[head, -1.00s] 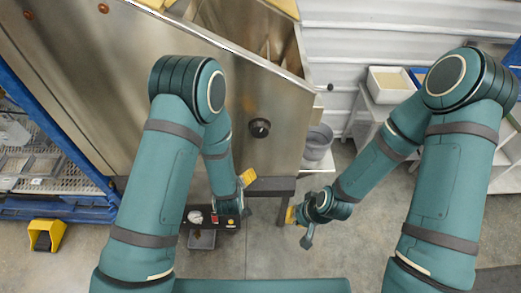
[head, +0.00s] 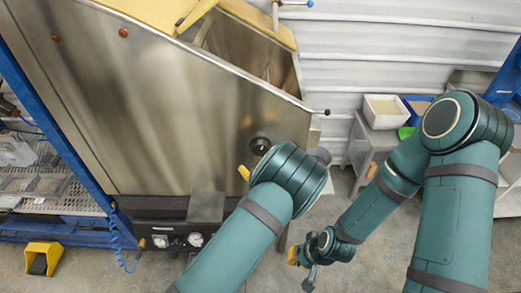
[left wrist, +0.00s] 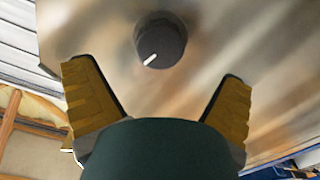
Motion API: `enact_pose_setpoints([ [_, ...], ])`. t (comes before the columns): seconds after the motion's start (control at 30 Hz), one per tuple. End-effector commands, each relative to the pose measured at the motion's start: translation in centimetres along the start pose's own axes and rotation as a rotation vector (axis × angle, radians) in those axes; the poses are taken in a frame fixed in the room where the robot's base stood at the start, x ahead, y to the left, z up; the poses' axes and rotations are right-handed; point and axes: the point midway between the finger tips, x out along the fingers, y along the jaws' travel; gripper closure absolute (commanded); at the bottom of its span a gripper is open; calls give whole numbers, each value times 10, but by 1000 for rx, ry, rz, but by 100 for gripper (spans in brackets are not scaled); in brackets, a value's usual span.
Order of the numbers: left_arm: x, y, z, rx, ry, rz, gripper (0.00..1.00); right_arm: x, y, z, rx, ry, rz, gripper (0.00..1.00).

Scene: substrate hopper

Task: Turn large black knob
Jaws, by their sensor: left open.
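The large black knob (head: 260,146) is on the steel front of the hopper, towards its right side. In the left wrist view the knob (left wrist: 160,42) is round with a white mark pointing to the lower left. My left gripper (left wrist: 158,72) is open and empty, its yellow fingers spread either side below the knob, which is apart from them. In the head view only a yellow finger of it shows beside my arm; the rest is hidden. My right gripper (head: 301,263) hangs low, right of the hopper, away from the knob; its jaw opening is unclear.
The steel hopper (head: 150,110) fills the left and middle. A dark control box (head: 165,238) with gauges sits under it. A rod with a black ball end (head: 327,112) sticks out at its right edge. A white bin (head: 385,111) stands at the right. A yellow pedal (head: 43,258) lies on the floor.

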Motion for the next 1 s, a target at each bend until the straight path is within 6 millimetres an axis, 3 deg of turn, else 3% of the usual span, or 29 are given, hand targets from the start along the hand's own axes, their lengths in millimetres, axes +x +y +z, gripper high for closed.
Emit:
enact_pose_setpoints([
  [0.1,24,0,0,1,1,1,3,-3,-1,0,0,0,-1,100],
  [0.33,56,0,0,1,0,1,3,-5,-2,0,0,0,-1,100],
  [0.5,66,0,0,1,-1,0,3,-5,-2,0,0,0,-1,100],
  [0.8,68,0,0,1,-2,0,3,-5,-2,0,0,0,-1,100],
  [0.87,68,0,0,1,-2,0,20,-5,-2,-1,0,0,-1,100],
  [1.0,68,0,0,1,-2,0,69,-5,-2,-1,0,0,-1,100],
])
